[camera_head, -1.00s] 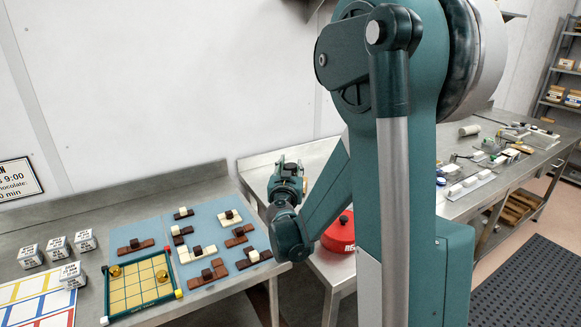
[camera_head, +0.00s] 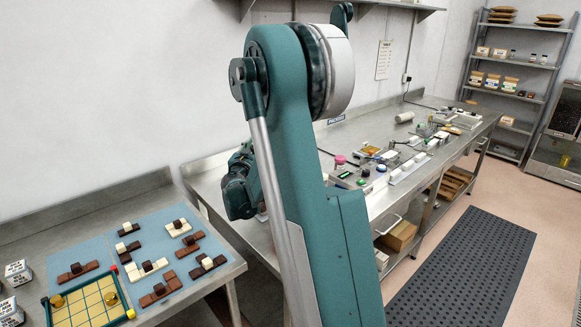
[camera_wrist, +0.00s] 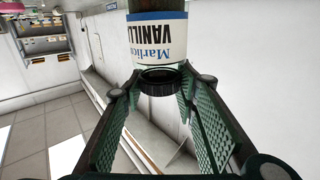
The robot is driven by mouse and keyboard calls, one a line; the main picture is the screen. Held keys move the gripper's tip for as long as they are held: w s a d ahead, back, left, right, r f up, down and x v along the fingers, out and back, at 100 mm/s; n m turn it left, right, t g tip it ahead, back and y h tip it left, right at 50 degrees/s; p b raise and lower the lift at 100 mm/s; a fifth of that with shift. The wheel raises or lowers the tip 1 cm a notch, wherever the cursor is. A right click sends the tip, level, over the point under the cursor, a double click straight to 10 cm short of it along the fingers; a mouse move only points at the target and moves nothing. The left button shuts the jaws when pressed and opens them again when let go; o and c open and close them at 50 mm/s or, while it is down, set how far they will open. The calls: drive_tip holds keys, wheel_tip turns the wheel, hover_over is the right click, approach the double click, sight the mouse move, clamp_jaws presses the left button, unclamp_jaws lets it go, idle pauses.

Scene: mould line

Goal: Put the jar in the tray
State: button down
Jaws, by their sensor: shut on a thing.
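A jar (camera_wrist: 158,40) with a black lid and a white and blue label reading "VANILL" shows at the top middle of the wrist view. Its lettering is upside down in the picture and its upper part is cut off. My gripper (camera_wrist: 160,84) is shut on it, with the green pads on both sides near the dark lid. In the head view my gripper and the jar are hidden behind my arm. I cannot make out a tray for certain in either view.
A steel table at left holds blue mats (camera_head: 98,250) with chocolate pieces and a green-framed yellow grid (camera_head: 90,303). A long bench (camera_head: 335,140) carries several small items, among them a pink-topped one (camera_head: 340,160). Shelves (camera_head: 517,70) stand at the back right.

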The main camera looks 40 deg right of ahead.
drive_tip(key=w+d+m+g+h, duration=0.1)
drive_tip(key=w+d+m+g, duration=0.1)
drive_tip(key=d, duration=0.9)
drive_tip(key=w+d+m+g+h+p, duration=0.1)
drive_tip(key=d+g, duration=0.3)
drive_tip(key=d, duration=0.8)
drive_tip(key=shift+w+m+h, duration=0.55)
drive_tip(key=shift+m+h, duration=0.15)
drive_tip(key=shift+m, duration=0.2)
drive_tip(key=shift+f, duration=0.15)
wheel_tip(320, 180, down, 6)
drive_tip(key=b, duration=0.1)
drive_tip(key=shift+f, duration=0.15)
drive_tip(key=shift+a+f+b, duration=0.1)
drive_tip(key=shift+f+b, duration=0.45)
drive_tip(key=shift+f, duration=1.25)
drive_tip(key=shift+f, duration=0.15)
drive_tip(key=c, duration=1.8)
unclamp_jaws()
